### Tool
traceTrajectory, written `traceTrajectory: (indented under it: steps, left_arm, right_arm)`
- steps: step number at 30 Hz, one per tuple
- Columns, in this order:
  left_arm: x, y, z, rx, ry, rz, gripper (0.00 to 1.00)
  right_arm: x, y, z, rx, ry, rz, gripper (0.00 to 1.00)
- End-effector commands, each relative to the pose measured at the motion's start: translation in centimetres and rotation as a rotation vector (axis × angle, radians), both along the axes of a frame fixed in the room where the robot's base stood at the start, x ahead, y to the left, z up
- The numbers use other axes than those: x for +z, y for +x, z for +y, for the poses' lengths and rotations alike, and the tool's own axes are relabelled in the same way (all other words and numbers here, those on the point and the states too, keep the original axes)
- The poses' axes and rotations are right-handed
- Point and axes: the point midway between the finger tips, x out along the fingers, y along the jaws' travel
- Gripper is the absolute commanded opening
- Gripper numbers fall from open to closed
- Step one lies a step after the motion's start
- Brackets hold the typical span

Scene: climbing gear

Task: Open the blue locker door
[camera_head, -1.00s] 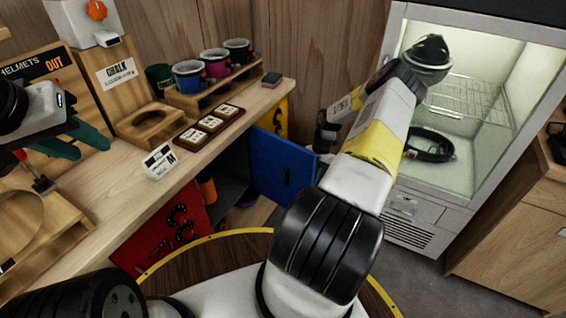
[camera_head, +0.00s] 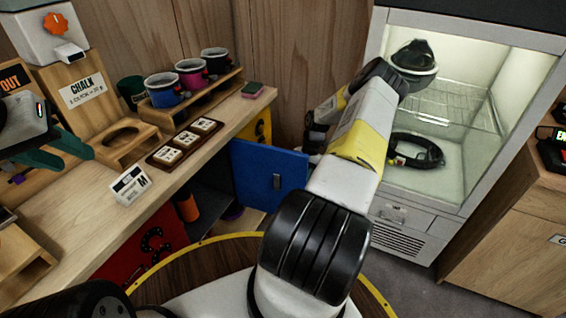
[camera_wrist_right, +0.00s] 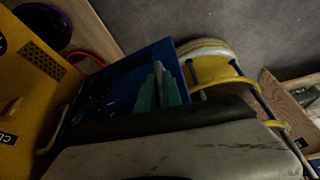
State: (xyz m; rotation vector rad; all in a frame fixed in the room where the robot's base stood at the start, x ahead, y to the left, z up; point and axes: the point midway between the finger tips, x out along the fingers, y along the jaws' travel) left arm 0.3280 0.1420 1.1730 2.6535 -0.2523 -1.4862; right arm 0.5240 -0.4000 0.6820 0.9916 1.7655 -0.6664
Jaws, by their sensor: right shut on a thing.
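The blue locker door (camera_head: 262,172) stands swung out from the lockers under the counter, with a dark compartment showing to its left. A small dark handle-like part is on its face. The blue door also shows in the right wrist view (camera_wrist_right: 128,76). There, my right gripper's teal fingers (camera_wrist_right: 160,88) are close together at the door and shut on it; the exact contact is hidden. In the head view my right arm reaches past the door's right side, and its gripper is hidden. My left gripper (camera_head: 58,152) is open and empty above the counter at the left.
The wooden counter (camera_head: 85,225) holds a tag tray (camera_head: 185,142), a white M sign (camera_head: 130,185) and several mugs. A red locker (camera_head: 150,240) and a yellow locker (camera_head: 262,130) flank the blue one. A lit cabinet (camera_head: 470,25) stands right; grey floor lies before it.

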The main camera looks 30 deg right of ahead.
Motion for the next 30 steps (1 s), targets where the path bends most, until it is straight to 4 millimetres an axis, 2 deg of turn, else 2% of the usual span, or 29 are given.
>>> traceTrajectory:
  steps: [1, 4, 16, 25, 30]
  left_arm:
    - [0.0, 0.0, 0.0, 0.0, 0.0, 0.0, 0.36]
    - [0.0, 0.0, 0.0, 0.0, 0.0, 0.0, 0.36]
    - [0.0, 0.0, 0.0, 0.0, 0.0, 0.0, 0.36]
    - [0.0, 0.0, 0.0, 0.0, 0.0, 0.0, 0.36]
    - [0.0, 0.0, 0.0, 0.0, 0.0, 0.0, 0.36]
  right_arm:
    - [0.0, 0.0, 0.0, -0.001, -0.002, 0.001, 0.12]
    - [0.0, 0.0, 0.0, 0.0, 0.0, 0.001, 0.32]
    - [0.6, 0.2, -0.2, 0.0, -0.002, -0.001, 0.32]
    - [5.1, 1.2, -1.9, 0.0, -0.003, -0.002, 0.32]
    - [6.8, 1.5, -2.4, -0.001, -0.001, 0.0, 0.32]
